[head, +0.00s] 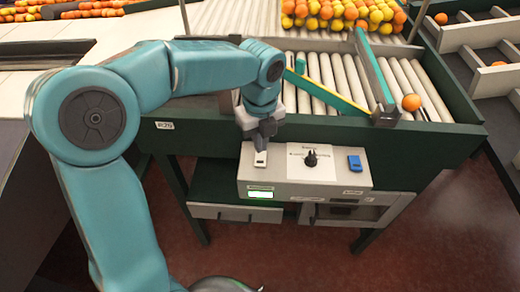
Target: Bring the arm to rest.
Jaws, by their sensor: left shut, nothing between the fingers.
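My left arm comes in from the left and bends over the front of the sorting table. My left gripper (262,142) is shut and empty, pointing down at the left end of the grey control box (330,187). Its fingertips are right above or at a white switch (260,159) on the box top; I cannot tell whether they touch it. A black knob (311,158) stands in the middle of the box, and a blue switch (355,163) is at its right. My right gripper is not in view.
The roller conveyor (310,103) lies behind the box, with a green and yellow guide bar (328,92) across it. An orange (411,102) rests at its right. Many oranges and yellow fruits (345,14) are piled at the back. Grey bins (480,36) stand at right. Red floor (440,230) is clear.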

